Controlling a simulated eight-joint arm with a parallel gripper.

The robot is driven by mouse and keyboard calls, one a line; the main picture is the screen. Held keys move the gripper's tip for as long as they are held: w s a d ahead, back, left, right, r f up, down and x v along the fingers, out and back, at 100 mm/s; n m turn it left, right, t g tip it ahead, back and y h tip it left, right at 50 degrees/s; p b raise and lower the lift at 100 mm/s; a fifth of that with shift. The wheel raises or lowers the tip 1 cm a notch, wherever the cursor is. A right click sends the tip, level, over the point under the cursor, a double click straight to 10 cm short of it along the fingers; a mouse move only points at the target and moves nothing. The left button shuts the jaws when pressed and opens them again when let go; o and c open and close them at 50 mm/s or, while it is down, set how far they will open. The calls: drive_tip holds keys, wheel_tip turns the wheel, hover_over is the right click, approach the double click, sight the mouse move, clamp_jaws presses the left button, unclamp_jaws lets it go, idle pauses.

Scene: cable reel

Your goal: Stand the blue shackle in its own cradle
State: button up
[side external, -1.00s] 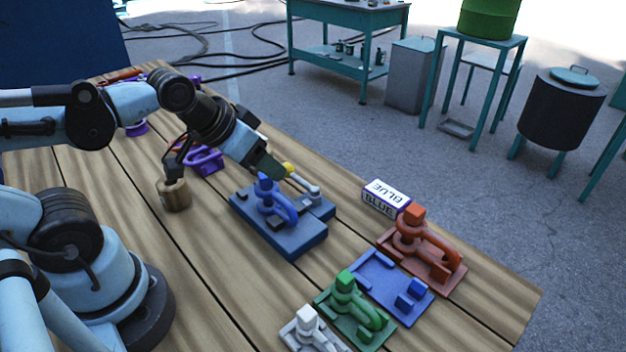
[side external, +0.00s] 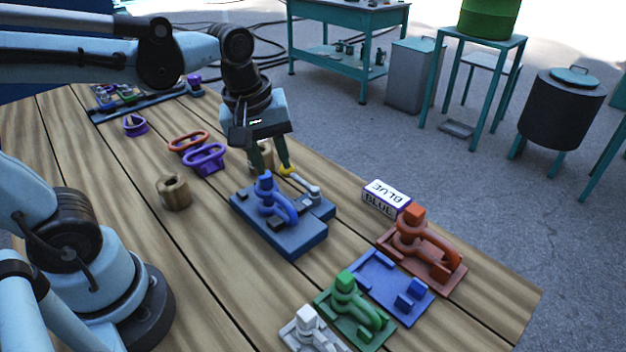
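The blue shackle (side external: 283,206) stands in a dark blue block fixture (side external: 300,243), with a squarish blue knob at its upper end. A grey lever (side external: 306,186) with a yellow tip lies along the far side of that fixture. A lighter blue cradle (side external: 373,279) lies flat between the green and red ones, with no shackle in it. Whether a finger touches the tip cannot be told.
A box marked BLUE (side external: 386,197) stands behind the blue cradle. Red (side external: 425,245), green (side external: 355,312) and white (side external: 312,332) cradles hold shackles around it. Wooden cylinders (side external: 173,192), purple (side external: 205,158) and orange (side external: 187,141) rings lie left.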

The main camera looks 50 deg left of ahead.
sight(281, 197)
drive_tip(key=n, duration=0.1)
drive_tip(key=n+g, duration=0.1)
drive_tip(key=n, duration=0.2)
drive_tip(key=shift+w+d+r+g, duration=0.1)
drive_tip(key=shift+w+d+g, duration=0.2)
drive_tip(key=shift+w+d+n+g, duration=0.15)
drive_tip(key=shift+n+g, duration=0.35)
drive_tip(key=shift+n, duration=0.7)
drive_tip(key=shift+f, duration=3.95)
clamp_jaws()
drive_tip(key=shift+r, duration=2.5)
